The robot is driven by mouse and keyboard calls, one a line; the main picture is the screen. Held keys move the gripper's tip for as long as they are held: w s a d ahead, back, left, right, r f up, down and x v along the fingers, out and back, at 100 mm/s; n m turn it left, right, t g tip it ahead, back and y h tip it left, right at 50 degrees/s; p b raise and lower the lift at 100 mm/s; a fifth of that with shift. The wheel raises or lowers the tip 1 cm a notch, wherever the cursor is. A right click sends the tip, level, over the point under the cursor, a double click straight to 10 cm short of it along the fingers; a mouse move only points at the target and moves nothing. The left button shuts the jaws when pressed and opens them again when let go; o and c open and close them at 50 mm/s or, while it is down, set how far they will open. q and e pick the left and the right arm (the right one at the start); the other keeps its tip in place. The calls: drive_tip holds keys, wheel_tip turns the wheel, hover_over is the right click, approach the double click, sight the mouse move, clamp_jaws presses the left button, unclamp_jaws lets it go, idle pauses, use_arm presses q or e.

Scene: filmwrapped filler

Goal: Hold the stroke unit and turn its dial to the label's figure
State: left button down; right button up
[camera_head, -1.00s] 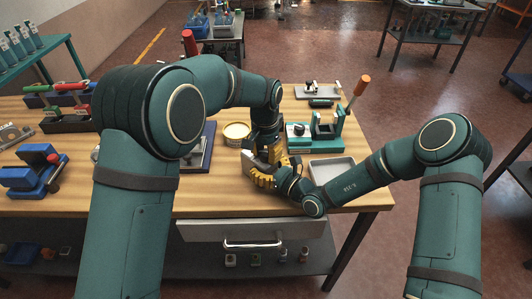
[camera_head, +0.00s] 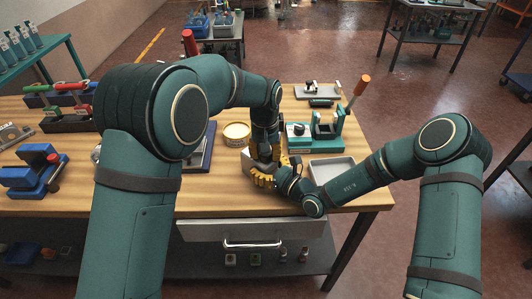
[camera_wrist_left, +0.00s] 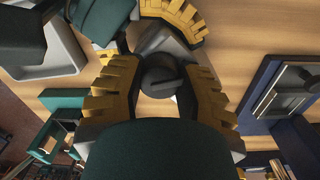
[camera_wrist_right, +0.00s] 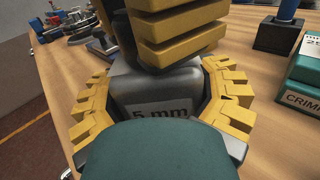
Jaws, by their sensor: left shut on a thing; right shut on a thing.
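The stroke unit (camera_wrist_right: 155,88) is a grey block with a label (camera_wrist_right: 160,112) that reads "5 mm" in the right wrist view; I cannot tell whether more figures are hidden. My right gripper (camera_wrist_right: 160,110) is shut around the block, low over the wooden table. The unit's dial (camera_wrist_left: 160,72) is a dark round knob in the left wrist view. My left gripper (camera_wrist_left: 158,88) is shut on the dial from above, with yellow fingers on both sides. In the head view both grippers meet near the front table edge and mostly hide the unit. The dial's setting cannot be read.
A teal fixture (camera_head: 299,143) stands right of the grippers, with a grey tray (camera_head: 332,172) in front of it. A blue-based device (camera_head: 210,143) lies left. A blue clamp (camera_head: 28,177) stands far left.

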use_arm(q)
drive_tip(key=shift+s+f, duration=0.15)
drive_tip(key=shift+s, duration=0.05)
use_arm(e)
drive_tip(key=shift+w+d, duration=0.1)
use_arm(q)
drive_tip(key=c, duration=0.5)
unclamp_jaws()
drive_tip(key=shift+w, duration=0.1)
drive_tip(key=shift+r, duration=0.2)
drive_tip(key=shift+r, duration=0.25)
wheel_tip(320, 180, up, 11)
drive_tip(key=shift+a+r, duration=0.1)
drive_tip(key=shift+r, duration=0.05)
use_arm(e)
drive_tip(key=o, duration=1.3)
